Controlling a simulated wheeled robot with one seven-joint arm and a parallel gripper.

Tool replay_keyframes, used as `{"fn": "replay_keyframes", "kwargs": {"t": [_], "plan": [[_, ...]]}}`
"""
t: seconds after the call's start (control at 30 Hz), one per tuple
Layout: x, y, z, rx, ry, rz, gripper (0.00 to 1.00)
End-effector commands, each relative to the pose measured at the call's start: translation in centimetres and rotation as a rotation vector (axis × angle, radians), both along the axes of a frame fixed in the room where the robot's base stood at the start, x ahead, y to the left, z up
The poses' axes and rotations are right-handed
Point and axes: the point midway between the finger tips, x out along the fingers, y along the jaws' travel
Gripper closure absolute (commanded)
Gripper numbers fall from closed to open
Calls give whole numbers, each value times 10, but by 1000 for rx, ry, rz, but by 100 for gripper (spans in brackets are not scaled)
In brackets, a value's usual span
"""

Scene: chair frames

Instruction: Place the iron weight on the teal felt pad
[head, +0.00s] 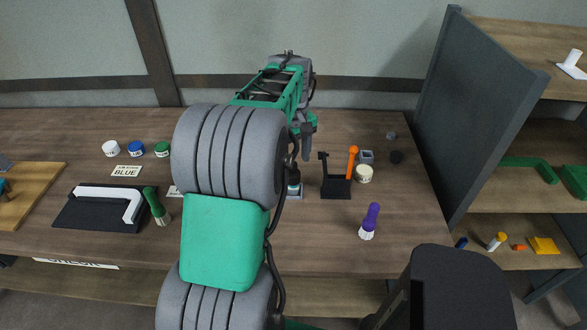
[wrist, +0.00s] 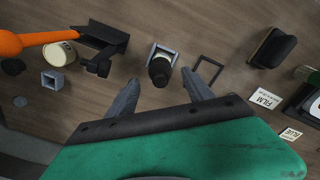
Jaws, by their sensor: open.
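My gripper (wrist: 160,77) is open, its two fingers pointing toward a dark, knob-topped piece (wrist: 160,72) that stands at a grey square holder (wrist: 153,51). This dark piece may be the iron weight, but I cannot be sure. It shows between or just beyond the fingertips, and I cannot tell whether they touch it. Nothing is clearly held. In the head view my gripper (head: 307,140) is over the back of the table, partly hidden by my arm. I cannot make out a teal felt pad in either view; my arm covers part of the table.
A black tray (head: 85,212) and green-handled brush (head: 155,205) lie left. A grey partition (head: 430,120) borders the right.

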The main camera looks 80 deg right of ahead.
Motion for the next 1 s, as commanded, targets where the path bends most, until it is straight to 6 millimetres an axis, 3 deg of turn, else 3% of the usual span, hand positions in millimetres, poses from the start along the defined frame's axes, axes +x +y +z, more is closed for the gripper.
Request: {"fn": "replay_keyframes", "kwargs": {"t": [0.2, 0.3, 0.47, 0.53, 0.6, 0.67, 0.7, 0.77, 0.8, 0.87, 0.9, 1.0], "plan": [[0, -1, 55, -4, 0, 0, 40], [0, -1, 70, -1, 0, 0, 40], [1, 0, 79, 0, 0, 2, 40], [16, 6, 80, -6, -1, 21, 40], [52, 21, 82, -22, -4, 66, 40], [97, 47, 82, -42, -11, 126, 40], [130, 72, 81, -58, -20, 172, 40], [177, 117, 79, -83, -38, 246, 40], [203, 151, 76, -98, -55, 293, 40], [234, 203, 71, -117, -84, 365, 40], [248, 240, 66, -126, -105, 413, 40], [266, 330, 51, -138, -165, 533, 40]]}}
